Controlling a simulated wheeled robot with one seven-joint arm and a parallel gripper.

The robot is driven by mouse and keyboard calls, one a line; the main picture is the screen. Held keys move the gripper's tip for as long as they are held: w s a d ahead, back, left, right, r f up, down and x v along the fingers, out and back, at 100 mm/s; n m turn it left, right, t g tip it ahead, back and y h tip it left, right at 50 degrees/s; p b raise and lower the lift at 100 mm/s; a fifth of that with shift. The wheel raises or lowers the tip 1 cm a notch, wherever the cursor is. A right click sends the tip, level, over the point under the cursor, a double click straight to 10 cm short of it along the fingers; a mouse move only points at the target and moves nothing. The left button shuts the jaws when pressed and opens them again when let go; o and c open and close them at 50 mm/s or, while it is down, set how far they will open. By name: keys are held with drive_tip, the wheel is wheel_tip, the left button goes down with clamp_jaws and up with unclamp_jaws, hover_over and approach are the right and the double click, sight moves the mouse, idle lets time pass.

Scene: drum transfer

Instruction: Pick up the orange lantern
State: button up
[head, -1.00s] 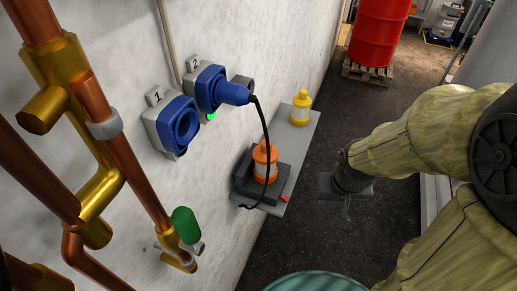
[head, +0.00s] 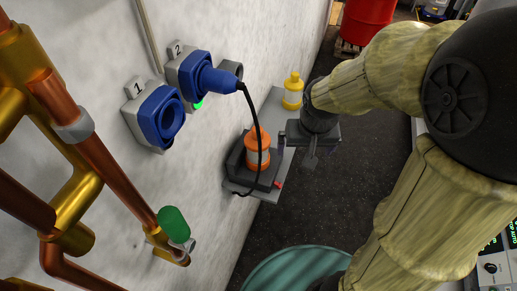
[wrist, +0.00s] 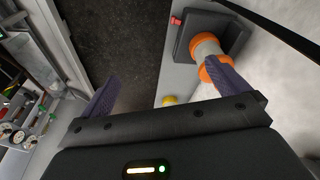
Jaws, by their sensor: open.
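The orange lantern (head: 257,150), with a pale band round its middle, stands upright in a dark grey holder (head: 236,158) on a grey wall shelf. A black cable hangs down in front of it. In the wrist view the lantern (wrist: 207,44) shows at the upper right, partly behind one finger. My gripper (head: 287,140) is just right of the lantern in the head view, and I cannot tell there whether it touches. In the wrist view my gripper (wrist: 168,95) has its two purple-grey fingers wide apart, with nothing between them but floor and shelf behind.
A yellow bottle-shaped object (head: 293,91) stands at the shelf's far end. The cable runs from a blue plug (head: 220,80) in socket 2. Socket 1 (head: 160,115) is empty. Copper pipes (head: 110,165) line the left wall. A teal drum (head: 295,270) is below, a red drum (head: 367,20) behind.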

drive_tip(key=w+v, duration=0.2)
drive_tip(key=v, duration=0.6)
hover_over(257, 129)
drive_tip(key=s, duration=0.5)
drive_tip(key=shift+w+t, duration=0.25)
drive_tip(key=shift+t, duration=0.05)
drive_tip(key=shift+d, duration=0.1)
drive_tip(key=p+x, duration=0.2)
drive_tip(key=x, duration=0.9)
drive_tip(key=shift+w+f, duration=0.15)
drive_tip(key=shift+f, duration=0.15)
drive_tip(key=p+x, duration=0.1)
drive_tip(key=x, duration=0.4)
drive_tip(key=shift+w+f+p, duration=0.1)
drive_tip(key=shift+f+p, duration=0.1)
drive_tip(key=shift+p, duration=0.1)
drive_tip(key=shift+f, duration=0.2)
